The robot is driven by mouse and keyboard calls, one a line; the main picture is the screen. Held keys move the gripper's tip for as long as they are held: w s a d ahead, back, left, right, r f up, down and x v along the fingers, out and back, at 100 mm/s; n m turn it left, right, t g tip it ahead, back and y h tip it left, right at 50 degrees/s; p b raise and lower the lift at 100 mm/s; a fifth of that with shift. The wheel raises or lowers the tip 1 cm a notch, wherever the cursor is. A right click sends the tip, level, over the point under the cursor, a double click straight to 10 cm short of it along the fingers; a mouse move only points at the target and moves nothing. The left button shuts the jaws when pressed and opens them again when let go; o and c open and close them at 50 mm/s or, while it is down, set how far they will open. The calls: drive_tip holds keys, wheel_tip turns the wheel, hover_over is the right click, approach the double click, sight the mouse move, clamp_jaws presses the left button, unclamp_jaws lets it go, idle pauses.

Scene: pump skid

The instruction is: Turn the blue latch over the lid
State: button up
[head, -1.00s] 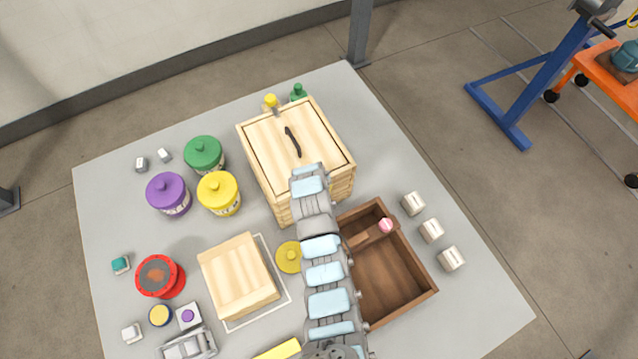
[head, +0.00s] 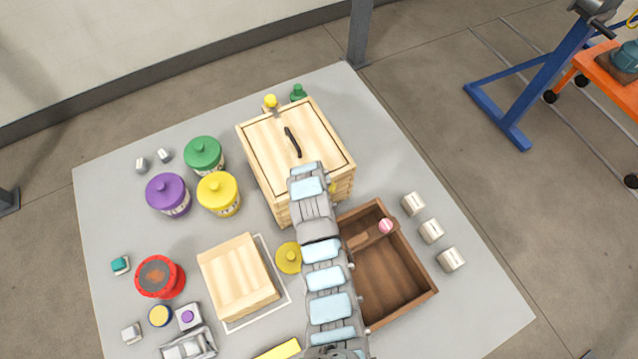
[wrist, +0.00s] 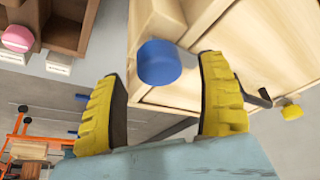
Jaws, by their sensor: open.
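The blue latch (wrist: 158,62) shows its rounded knob in the wrist view, at the edge of the pale wooden crate (wrist: 195,92). My gripper (wrist: 162,78) is open, with one yellow fingertip on each side of the knob. A gap shows between the knob and each fingertip; I cannot tell the depth between them. The lid (head: 268,145) lies flat on the crate in the head view and has a dark curved handle (head: 292,142). The latch is hidden behind my arm in the head view.
A yellow knob (head: 270,101) stands at the crate's far edge, with a green one (head: 298,92) beside it. An open brown box (head: 395,280) sits close to my arm on the right. Green, purple and yellow lidded jars stand left of the crate.

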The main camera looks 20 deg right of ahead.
drive_tip(key=v, duration=1)
idle(0.7)
